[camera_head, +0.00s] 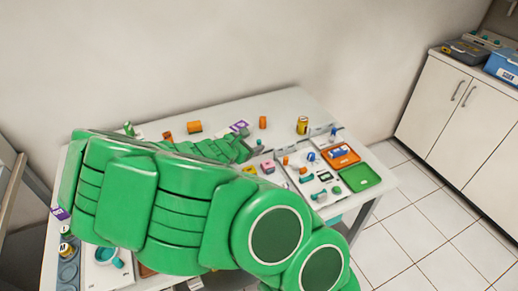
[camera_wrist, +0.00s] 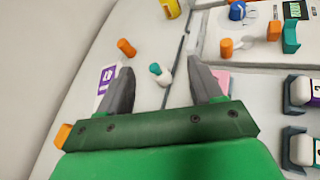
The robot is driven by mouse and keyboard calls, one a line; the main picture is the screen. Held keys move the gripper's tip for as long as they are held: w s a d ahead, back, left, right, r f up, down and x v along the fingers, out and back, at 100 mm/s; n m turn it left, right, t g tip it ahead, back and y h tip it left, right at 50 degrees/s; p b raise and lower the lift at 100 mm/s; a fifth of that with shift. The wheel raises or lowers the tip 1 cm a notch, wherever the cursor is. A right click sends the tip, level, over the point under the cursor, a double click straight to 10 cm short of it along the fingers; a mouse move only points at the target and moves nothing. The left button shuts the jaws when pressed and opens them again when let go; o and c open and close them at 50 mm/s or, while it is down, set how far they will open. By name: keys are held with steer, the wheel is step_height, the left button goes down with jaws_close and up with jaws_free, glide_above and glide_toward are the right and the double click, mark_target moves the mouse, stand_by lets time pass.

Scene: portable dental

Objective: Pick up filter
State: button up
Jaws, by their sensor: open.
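My gripper (camera_wrist: 160,84) is open above the white table, its two grey fingers spread apart. A small white piece with a teal-green cap (camera_wrist: 158,71) lies between the fingers in the wrist view, apart from both; it may be the filter, but I cannot tell for sure. In the head view my gripper (camera_head: 247,147) is over the back middle of the table, and my green arm hides much of the table.
A purple-and-white card (camera_wrist: 106,80) lies by the left finger. A yellow can (camera_head: 302,125) stands at the back. Orange (camera_head: 352,162) and green trays (camera_head: 372,180) lie at the right, near several small parts. A pink block (camera_wrist: 222,80) is by the right finger.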

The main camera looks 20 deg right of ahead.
mark_target(258, 144)
steer(key=f+n, duration=0.1)
steer(key=w+a+f+n+t, duration=0.1)
steer(key=f+n, duration=0.1)
steer(key=w+f+n, duration=0.1)
steer(key=shift+a+f+y, duration=0.2)
steer(key=shift+f+y, duration=0.1)
steer(key=shift+f, duration=0.05)
steer(key=shift+x, duration=5.9)
steer(key=shift+a+f, duration=0.1)
steer(key=c, duration=1)
steer(key=shift+c, duration=0.2)
